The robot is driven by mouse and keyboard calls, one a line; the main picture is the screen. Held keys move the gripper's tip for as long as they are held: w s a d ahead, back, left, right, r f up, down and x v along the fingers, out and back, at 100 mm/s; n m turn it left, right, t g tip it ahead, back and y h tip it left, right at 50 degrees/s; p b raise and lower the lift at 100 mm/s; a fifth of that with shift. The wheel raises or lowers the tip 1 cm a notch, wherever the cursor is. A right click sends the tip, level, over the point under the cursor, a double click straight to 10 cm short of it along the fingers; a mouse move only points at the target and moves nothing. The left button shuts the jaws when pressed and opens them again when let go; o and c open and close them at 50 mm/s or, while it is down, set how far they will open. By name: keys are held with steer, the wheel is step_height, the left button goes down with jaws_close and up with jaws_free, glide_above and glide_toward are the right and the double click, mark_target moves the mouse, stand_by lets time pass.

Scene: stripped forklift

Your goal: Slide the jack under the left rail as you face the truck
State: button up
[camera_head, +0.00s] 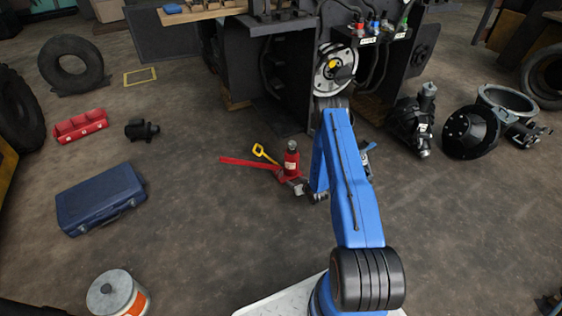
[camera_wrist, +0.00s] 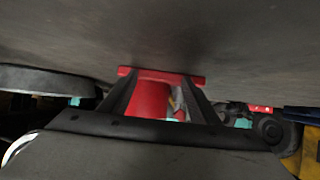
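In the wrist view my gripper's fingers (camera_wrist: 158,85) flank the red jack body (camera_wrist: 149,100), with a gap on the right side. The fingertips look open around it, near its red base.
A yellow-handled tool (camera_head: 264,153) lies behind the red handle. A blue toolbox (camera_head: 101,199), red case (camera_head: 80,125) and small black part (camera_head: 142,129) are at left. Dark machine parts (camera_head: 412,122) are at right. A wooden block (camera_head: 235,101) sits under the truck.

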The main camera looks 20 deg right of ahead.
steer(key=shift+w+a, duration=0.2)
steer(key=shift+w, duration=4.1)
steer(key=shift+w+a, duration=0.15)
steer(key=shift+w, duration=4.15)
steer(key=shift+s+d+r, duration=0.1)
steer(key=shift+s, duration=2)
steer(key=shift+s+d+r, duration=0.1)
steer(key=shift+s, duration=1.95)
step_height(320, 180, up, 34)
steer(key=shift+r, duration=0.2)
